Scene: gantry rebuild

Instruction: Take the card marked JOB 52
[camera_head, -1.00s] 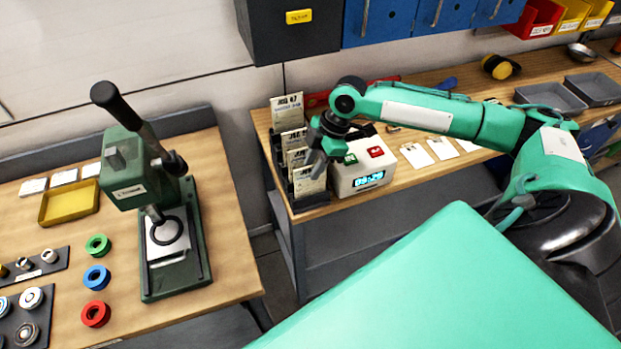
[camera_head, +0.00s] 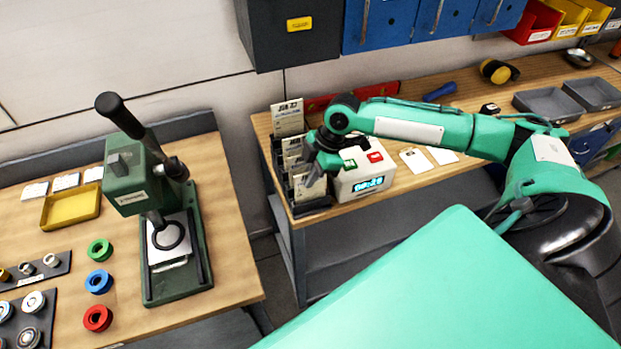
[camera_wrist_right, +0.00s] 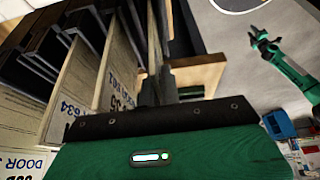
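Several pale printed job cards stand in a dark stepped rack (camera_head: 312,206) at the left end of the right-hand bench. The rear card (camera_head: 287,118) shows a JOB heading; I cannot read its number surely, and no card reads clearly as JOB 52. My right gripper (camera_head: 314,176) points down at the front cards and partly hides them. In the right wrist view, the dark fingers (camera_wrist_right: 158,88) are beside a card (camera_wrist_right: 118,65) whose printing is only partly visible. I cannot tell whether they grip it.
A white box (camera_head: 362,178) with a green button, a red button and a lit display stands close right of the rack. White cards (camera_head: 416,160) lie farther right. A green press (camera_head: 150,200) stands on the left bench, across a gap.

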